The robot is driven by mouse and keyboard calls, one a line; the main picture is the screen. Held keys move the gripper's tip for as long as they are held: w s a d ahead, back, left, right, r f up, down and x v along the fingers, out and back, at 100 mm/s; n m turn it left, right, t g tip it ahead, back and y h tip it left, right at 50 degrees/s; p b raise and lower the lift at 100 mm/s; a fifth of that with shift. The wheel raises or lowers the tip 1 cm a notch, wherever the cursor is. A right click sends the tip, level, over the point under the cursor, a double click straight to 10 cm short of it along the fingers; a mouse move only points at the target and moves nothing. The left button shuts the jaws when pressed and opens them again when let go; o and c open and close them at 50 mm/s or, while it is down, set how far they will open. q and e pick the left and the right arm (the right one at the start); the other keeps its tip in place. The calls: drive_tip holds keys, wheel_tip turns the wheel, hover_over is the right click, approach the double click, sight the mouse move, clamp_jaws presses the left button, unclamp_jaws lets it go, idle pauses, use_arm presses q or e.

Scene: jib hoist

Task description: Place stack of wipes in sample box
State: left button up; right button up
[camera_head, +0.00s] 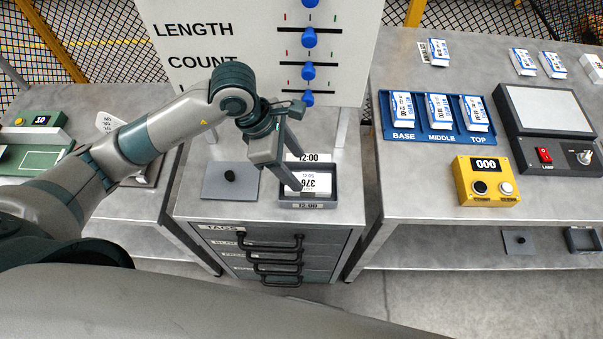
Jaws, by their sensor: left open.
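A small grey open box (309,206) with 12:00 labels on its front and back sits on top of the grey drawer cabinet. A white labelled item (309,181) with upside-down print lies inside it; I cannot tell whether it is a stack of wipes. My left gripper (297,166) is open, its fingers pointing down over the left part of the box and partly covering it. I see nothing held between the fingers. My right gripper is not in view.
A grey lid with a black knob (230,176) lies left of the box. A blue tray (437,139) with white-and-blue packs marked BASE, MIDDLE and TOP stands on the right table, near a yellow counter box (487,191). A white panel with blue knobs (240,45) rises behind the cabinet.

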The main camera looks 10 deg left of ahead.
use_arm(q)
drive_tip(key=b+v, duration=0.1)
drive_tip(key=v, duration=0.4)
drive_tip(key=shift+a+r, duration=0.15)
drive_tip(key=shift+r, duration=0.2)
drive_tip(key=shift+s, duration=0.15)
